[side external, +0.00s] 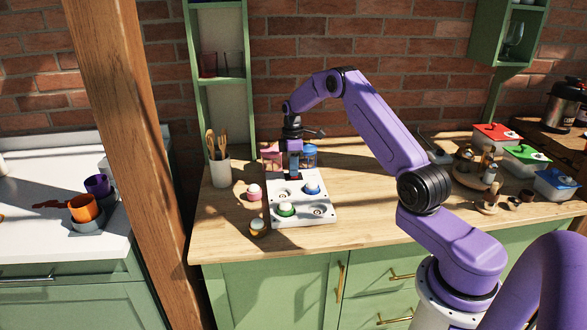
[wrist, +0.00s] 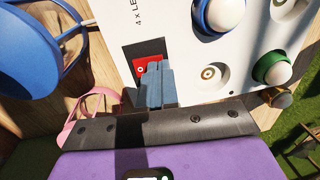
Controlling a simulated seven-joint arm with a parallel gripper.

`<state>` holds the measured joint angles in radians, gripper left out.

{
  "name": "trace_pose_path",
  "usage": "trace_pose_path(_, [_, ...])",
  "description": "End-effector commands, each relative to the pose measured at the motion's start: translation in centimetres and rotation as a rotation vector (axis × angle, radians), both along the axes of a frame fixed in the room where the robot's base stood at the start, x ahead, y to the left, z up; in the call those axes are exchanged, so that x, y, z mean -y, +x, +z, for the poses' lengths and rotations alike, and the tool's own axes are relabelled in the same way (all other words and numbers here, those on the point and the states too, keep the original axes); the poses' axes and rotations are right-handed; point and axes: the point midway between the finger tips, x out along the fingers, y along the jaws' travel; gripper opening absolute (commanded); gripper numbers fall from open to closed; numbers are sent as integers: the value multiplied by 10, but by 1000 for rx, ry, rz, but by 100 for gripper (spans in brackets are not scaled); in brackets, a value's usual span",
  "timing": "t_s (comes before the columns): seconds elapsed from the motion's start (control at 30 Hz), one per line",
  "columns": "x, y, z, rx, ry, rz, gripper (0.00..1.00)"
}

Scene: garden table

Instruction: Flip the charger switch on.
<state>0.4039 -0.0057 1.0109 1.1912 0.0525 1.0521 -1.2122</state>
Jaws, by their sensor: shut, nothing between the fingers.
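The charger is a white box (side external: 325,207) on the wooden counter, with round sockets on top. Blue (side external: 312,188) and green (side external: 287,209) pieces with white domes sit in two of its sockets. In the wrist view its red switch (wrist: 141,70) sits in a dark recess, with a small white mark on its left part. My gripper (side external: 294,176) points down at the charger's far end. Its grey fingers (wrist: 156,80) are shut and empty, over or against the switch and hiding part of it; contact is unclear. Whether the switch is on or off I cannot tell.
Loose pink (side external: 254,193) and orange (side external: 258,229) domed pieces stand left of the charger. A utensil crock (side external: 220,171) is at the left.

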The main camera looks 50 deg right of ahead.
Motion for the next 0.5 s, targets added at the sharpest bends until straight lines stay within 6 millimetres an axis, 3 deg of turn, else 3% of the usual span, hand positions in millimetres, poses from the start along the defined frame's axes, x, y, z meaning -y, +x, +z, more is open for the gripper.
trace_pose_path(0.5, [-2, -2, -7, -1, 1, 0, 0])
